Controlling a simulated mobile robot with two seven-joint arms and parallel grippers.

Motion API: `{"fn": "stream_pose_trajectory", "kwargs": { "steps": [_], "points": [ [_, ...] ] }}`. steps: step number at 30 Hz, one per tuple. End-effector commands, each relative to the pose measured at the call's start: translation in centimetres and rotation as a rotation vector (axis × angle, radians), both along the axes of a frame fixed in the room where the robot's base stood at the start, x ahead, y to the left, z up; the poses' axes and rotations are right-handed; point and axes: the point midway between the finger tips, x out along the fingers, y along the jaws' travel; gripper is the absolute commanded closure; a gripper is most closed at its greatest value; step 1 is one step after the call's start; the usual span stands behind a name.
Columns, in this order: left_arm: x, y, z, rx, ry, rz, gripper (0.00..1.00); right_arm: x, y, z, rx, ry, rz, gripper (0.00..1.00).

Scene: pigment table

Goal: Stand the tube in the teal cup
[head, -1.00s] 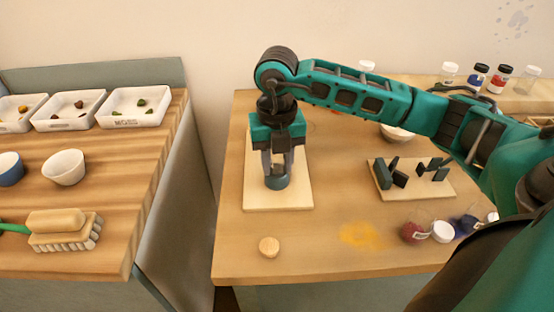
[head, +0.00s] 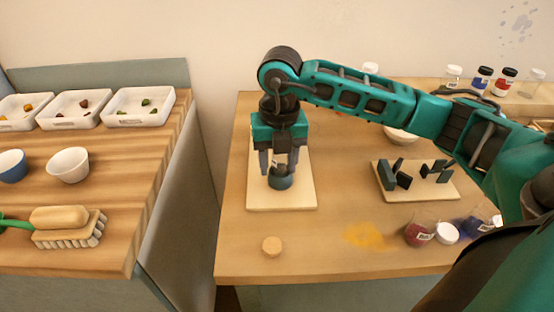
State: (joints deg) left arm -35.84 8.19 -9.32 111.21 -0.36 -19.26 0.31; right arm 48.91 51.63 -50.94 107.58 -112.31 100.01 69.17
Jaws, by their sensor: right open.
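The teal cup (head: 281,182) stands on a pale board (head: 300,198) on the right table. My right gripper (head: 279,170) points straight down over the cup, its fingers open and reaching to about the cup's rim. A dark narrow shape shows between the fingers above the cup; it may be the tube, but I cannot tell for sure. The gripper hides much of the cup's opening. My left gripper is not in view.
A rack board (head: 415,190) with dark uprights and a red-filled jar (head: 419,233) are to the right. A gap separates the left table, which holds trays and a brush (head: 66,226).

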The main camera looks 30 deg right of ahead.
Motion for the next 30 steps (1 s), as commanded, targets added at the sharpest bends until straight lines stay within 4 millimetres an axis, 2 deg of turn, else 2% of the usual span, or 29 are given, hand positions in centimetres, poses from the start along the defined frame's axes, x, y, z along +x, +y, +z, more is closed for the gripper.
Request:
{"fn": "stream_pose_trajectory", "kwargs": {
  "steps": [1,2,7,8,15,21,25,30],
  "points": [
    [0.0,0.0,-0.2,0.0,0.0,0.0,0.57,-0.6,-0.6,-1.2,-0.021,0.03,-0.003,0.4],
    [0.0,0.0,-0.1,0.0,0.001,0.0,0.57,-0.6,-0.6,-1.2,-0.021,0.03,-0.003,0.4],
    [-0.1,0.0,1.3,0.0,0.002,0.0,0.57,-0.6,-0.7,0.5,-0.023,0.031,-0.004,0.4],
    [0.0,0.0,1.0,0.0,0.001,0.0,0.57,-0.6,-0.6,0.8,-0.023,0.029,-0.004,0.4],
    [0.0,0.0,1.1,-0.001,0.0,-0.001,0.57,-0.4,-0.3,6.7,-0.014,0.017,-0.002,0.4],
    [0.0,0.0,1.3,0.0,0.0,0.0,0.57,-0.4,-0.2,10.5,-0.012,0.017,-0.001,0.4],
    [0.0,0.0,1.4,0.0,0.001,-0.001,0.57,-0.4,-0.2,11.9,-0.011,0.019,0.0,0.4],
    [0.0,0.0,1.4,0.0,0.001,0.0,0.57,-0.5,-0.2,12.5,-0.012,0.021,0.0,0.4]
  ]
}}
